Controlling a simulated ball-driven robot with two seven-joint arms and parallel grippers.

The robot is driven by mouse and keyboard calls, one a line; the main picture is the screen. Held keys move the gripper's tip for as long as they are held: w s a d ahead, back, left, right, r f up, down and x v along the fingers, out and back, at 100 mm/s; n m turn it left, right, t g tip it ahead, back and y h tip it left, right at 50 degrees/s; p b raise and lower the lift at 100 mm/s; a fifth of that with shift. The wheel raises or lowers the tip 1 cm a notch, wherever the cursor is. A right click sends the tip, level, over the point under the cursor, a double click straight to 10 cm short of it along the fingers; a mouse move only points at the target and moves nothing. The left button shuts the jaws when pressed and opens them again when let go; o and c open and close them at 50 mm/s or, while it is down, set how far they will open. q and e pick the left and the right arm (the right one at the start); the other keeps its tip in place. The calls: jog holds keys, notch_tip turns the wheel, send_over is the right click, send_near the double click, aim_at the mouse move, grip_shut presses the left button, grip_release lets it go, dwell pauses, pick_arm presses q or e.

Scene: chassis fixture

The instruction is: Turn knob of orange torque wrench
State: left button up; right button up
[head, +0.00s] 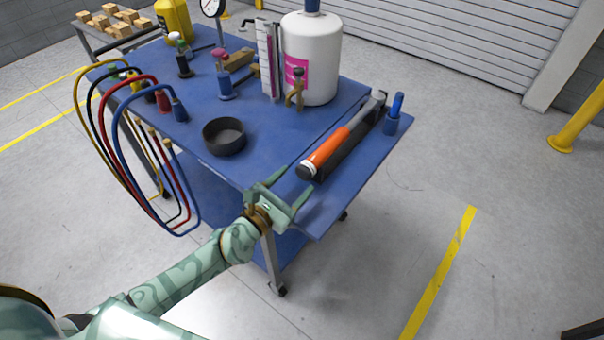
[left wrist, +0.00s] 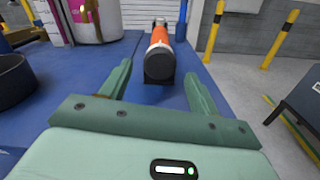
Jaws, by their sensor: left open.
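The orange torque wrench (head: 336,143) lies in a dark holder near the right edge of the blue cart top. Its orange handle ends in a dark knob (head: 306,170) that points toward me. In the left wrist view the black knob (left wrist: 160,66) faces the camera, with the orange handle behind it. My left gripper (head: 290,183) is at the cart's near edge, just short of the knob. Its two fingers are apart with nothing between them, and the knob shows beyond the gap in the left wrist view (left wrist: 158,88). My right gripper is not in view.
A round dark dish (head: 224,137) sits left of the wrench. A large white tank (head: 312,60) and a brass valve (head: 296,92) stand behind. A blue tool (head: 395,108) stands right of the wrench. Coloured hoses (head: 130,140) hang off the left. Blue surface beside the knob is clear.

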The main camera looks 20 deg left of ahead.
aim_at(302, 175)
pick_arm(q)
jog(key=shift+x, duration=1.9)
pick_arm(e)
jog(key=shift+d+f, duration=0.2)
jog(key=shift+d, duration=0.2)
pick_arm(q)
jog(key=c, duration=1)
jog(key=shift+o, duration=0.2)
